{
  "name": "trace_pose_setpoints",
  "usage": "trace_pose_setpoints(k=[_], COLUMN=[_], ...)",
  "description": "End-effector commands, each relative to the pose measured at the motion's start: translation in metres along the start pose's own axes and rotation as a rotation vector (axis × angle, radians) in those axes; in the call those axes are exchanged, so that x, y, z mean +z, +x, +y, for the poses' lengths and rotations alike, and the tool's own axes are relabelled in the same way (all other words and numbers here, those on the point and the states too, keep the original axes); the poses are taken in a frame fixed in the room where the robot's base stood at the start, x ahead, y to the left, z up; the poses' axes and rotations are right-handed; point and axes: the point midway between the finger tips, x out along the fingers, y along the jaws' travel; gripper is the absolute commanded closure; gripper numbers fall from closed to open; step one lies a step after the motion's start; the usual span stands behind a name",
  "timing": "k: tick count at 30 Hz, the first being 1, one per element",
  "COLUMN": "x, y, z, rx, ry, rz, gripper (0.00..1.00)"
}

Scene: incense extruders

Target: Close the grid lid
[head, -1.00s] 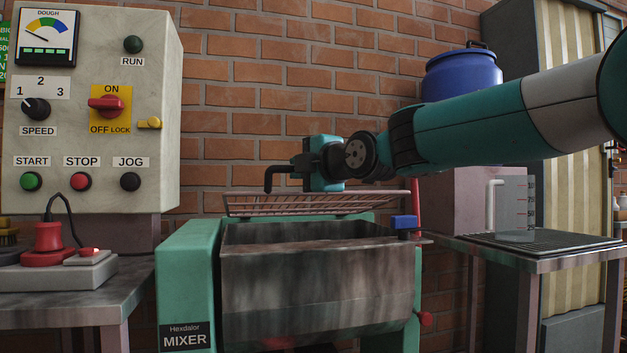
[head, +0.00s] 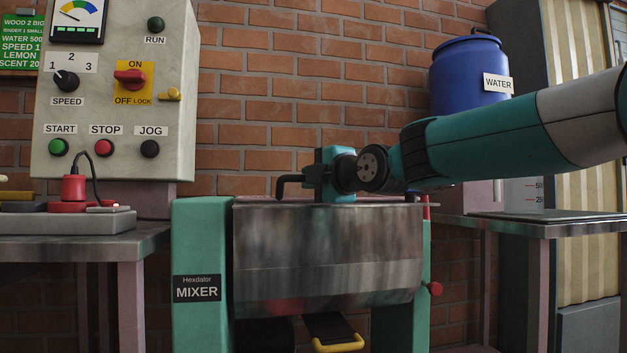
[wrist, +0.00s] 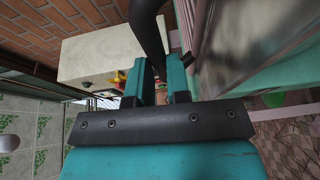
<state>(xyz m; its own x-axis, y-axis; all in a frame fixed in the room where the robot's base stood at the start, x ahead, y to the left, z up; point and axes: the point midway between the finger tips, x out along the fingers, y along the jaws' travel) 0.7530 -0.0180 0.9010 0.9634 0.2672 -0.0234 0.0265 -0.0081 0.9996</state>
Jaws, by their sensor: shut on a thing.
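The mixer's steel trough (head: 328,255) stands in the middle of the head view, between green side supports. The grid lid cannot be made out clearly now; the trough's front wall and rim hide the opening. My gripper (head: 322,180) is low at the trough's top edge. It is shut on a black bent handle (head: 290,184), whose end sticks out to the left. In the wrist view a dark bar (wrist: 150,40) runs between the two teal fingers of my gripper (wrist: 157,82). How flat the lid lies cannot be seen.
A control panel (head: 112,120) with switches and buttons is at the left, above a side table (head: 80,245). A blue water barrel (head: 465,85) and a metal table (head: 550,228) are at the right. A brick wall (head: 260,100) stands close behind the mixer.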

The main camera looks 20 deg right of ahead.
Motion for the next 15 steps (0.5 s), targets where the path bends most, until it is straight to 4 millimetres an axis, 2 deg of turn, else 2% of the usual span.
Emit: trace_pose_setpoints(k=[1, 6, 7, 9, 10, 15], x=[0.0006, 0.0006, 0.0005, 0.0004, 0.0003, -0.0003], y=[0.0017, 0.0022, 0.0022, 0.0024, 0.0024, 0.0022], z=[-0.0164, -0.0175, -0.0175, -0.0176, -0.0175, -0.0157], rx=[-0.04, -0.041, -0.041, -0.041, -0.04, -0.037], ry=[0.008, 0.009, 0.008, 0.008, 0.008, 0.007], rz=[0.0, 0.001, 0.001, 0.001, 0.001, 0.002], gripper=[1.0, 1.0, 0.76, 0.6, 0.58, 0.58])
